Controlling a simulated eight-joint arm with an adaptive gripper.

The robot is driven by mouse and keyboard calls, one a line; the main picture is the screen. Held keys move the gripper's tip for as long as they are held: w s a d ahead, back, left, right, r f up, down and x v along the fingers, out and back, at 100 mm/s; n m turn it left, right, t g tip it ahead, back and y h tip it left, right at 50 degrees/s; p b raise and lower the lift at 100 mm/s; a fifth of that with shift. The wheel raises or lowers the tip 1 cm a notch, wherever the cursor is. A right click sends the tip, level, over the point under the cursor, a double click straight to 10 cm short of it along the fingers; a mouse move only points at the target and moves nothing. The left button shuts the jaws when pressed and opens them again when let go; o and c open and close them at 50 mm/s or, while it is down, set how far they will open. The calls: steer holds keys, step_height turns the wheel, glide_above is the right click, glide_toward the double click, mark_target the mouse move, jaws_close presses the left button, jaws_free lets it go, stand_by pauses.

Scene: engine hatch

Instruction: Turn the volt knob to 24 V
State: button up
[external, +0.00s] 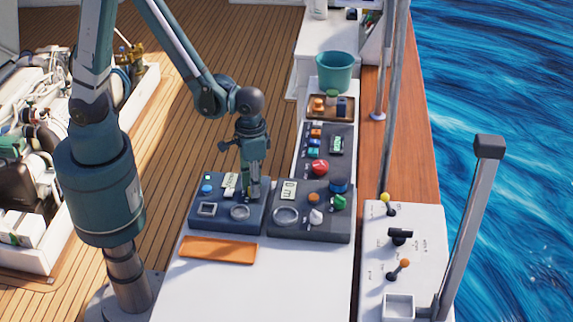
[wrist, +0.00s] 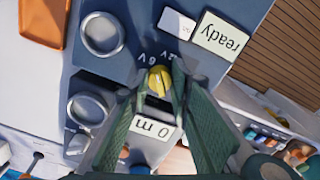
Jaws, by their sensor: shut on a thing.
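The volt knob (wrist: 159,79) is a small yellow knob on the blue panel (wrist: 95,62), with markings that look like 6 V and 12 V beside it. A 24 V mark is not visible. My gripper (wrist: 160,88) is shut on the knob, one finger on each side of it. In the external view my gripper (external: 249,190) points down at the right part of the blue panel (external: 220,221) and hides most of the knob. Which mark the knob points to is unclear.
A display reading "ready" (wrist: 220,37) sits near the knob. A dark panel (external: 310,232) with a "0 m" display (external: 289,190) and several colored knobs adjoins on the right. An orange tray (external: 218,250) lies in front. A teal bucket (external: 334,71) stands at the back.

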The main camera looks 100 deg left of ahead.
steer(key=m+b, duration=0.2)
steer(key=m, duration=0.3)
steer(key=shift+m+b, duration=0.3)
steer(key=m+b, duration=0.2)
steer(key=m, duration=0.3)
steer(key=shift+m, duration=0.3)
steer(key=m+b, duration=0.1)
steer(key=m, duration=0.2)
steer(key=shift+m+b, duration=0.3)
steer(key=shift+m, duration=1.8)
steer(key=o, duration=0.9)
steer(key=shift+r, duration=0.1)
